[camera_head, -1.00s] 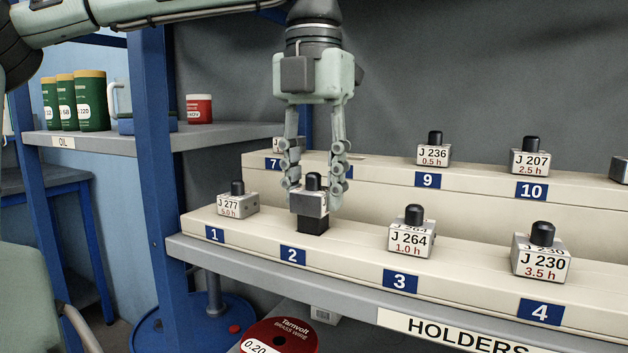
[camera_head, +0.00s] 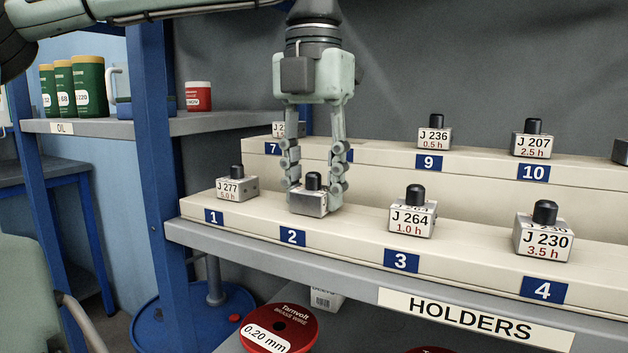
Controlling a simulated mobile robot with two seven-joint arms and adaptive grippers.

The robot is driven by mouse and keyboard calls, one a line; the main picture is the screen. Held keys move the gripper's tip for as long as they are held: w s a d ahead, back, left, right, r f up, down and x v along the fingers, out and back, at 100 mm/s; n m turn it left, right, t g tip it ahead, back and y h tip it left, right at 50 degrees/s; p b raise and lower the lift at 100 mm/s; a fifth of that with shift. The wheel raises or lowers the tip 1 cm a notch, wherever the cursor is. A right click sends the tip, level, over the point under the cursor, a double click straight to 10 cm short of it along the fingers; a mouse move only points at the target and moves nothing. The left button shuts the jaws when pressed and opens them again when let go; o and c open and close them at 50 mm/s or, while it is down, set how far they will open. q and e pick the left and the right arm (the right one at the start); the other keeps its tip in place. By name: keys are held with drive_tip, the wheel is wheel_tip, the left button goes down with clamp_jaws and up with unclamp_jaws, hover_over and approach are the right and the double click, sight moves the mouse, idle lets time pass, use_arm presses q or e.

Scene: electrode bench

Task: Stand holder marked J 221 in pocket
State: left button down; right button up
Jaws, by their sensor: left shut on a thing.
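My left gripper (camera_head: 314,185) points down over the place marked 2 (camera_head: 292,237) on the front step of the holder rack (camera_head: 350,250). Its fingers are shut on a grey metal holder block (camera_head: 308,203) with a black round knob on top. The block looks upright and its underside appears to meet the rack surface. Its front face shows no readable marking, so I cannot confirm J 221. The pocket under it is hidden. My right gripper is not in view.
Holders J 277 (camera_head: 237,184), J 264 (camera_head: 411,214) and J 230 (camera_head: 543,236) stand at places 1, 3 and 4. J 236 (camera_head: 434,134) and J 207 (camera_head: 532,141) stand on the back step. A blue post (camera_head: 156,130) rises left of the rack.

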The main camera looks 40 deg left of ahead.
use_arm(q)
drive_tip(key=c, duration=0.9)
unclamp_jaws()
drive_tip(key=shift+r, duration=0.1)
wheel_tip(320, 180, up, 7)
drive_tip(key=shift+r, duration=0.2)
